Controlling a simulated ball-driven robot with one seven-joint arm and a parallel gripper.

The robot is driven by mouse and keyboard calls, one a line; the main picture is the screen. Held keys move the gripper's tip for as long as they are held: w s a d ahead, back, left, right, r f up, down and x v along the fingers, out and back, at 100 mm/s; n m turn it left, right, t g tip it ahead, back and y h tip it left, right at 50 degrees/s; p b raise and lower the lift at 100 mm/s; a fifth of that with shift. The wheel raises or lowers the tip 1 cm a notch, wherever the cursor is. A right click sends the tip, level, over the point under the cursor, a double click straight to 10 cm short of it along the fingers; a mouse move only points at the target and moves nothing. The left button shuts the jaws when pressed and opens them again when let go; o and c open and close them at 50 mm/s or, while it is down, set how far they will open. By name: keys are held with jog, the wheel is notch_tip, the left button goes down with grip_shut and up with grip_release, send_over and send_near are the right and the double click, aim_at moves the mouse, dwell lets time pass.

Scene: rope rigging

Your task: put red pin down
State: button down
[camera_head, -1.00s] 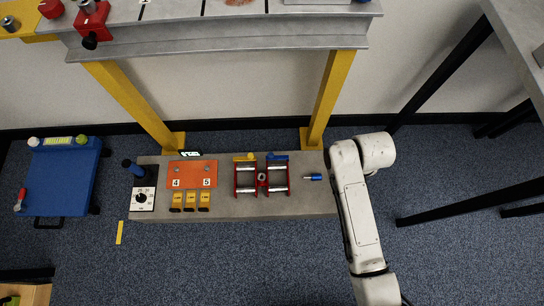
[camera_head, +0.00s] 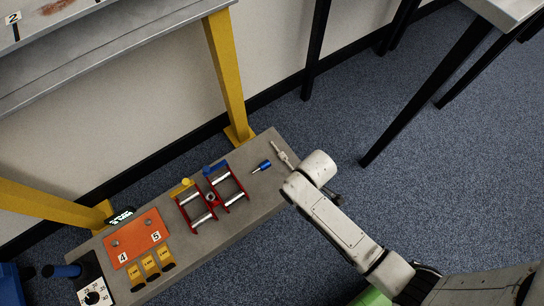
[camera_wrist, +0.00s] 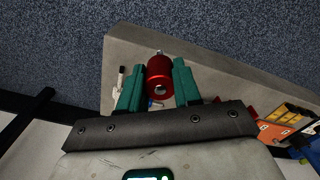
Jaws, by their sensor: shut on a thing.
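The red pin (camera_wrist: 160,76) is a short, shiny red cylinder with a metal tip, seen end-on in the wrist view. My gripper (camera_wrist: 157,72) is shut on it, with a green finger on each side. Pin and gripper are over the grey slab (camera_wrist: 220,75); I cannot tell the gap beneath the pin. In the head view my arm hides the gripper and the pin at the right end of the slab (camera_head: 245,160).
On the slab are a pale metal fitting (camera_head: 283,154), a blue-handled pin (camera_head: 261,166), two red roller frames (camera_head: 195,207) (camera_head: 227,185), an orange plate (camera_head: 136,238) and yellow blocks (camera_head: 150,265). A yellow post (camera_head: 226,75) stands behind. The slab's right end has some bare surface.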

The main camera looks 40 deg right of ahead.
jog(key=shift+w+a+f+b, duration=0.7)
jog(key=shift+w+f+b, duration=0.55)
jog(key=shift+w+f, duration=0.55)
jog(key=shift+w+a+f+b, duration=0.65)
jog(key=shift+w+f+b, duration=0.7)
jog(key=shift+f, duration=0.7)
jog(key=shift+w+a+f+b, duration=0.7)
jog(key=shift+w+f+b, duration=0.45)
jog(key=shift+w+f, duration=0.7)
jog(key=shift+s+f, duration=0.1)
jog(key=shift+f, duration=0.15)
jog(key=c, duration=0.8)
grip_release()
notch_tip(320, 180, up, 12)
jog(key=p, duration=0.6)
jog(key=shift+r, duration=0.2)
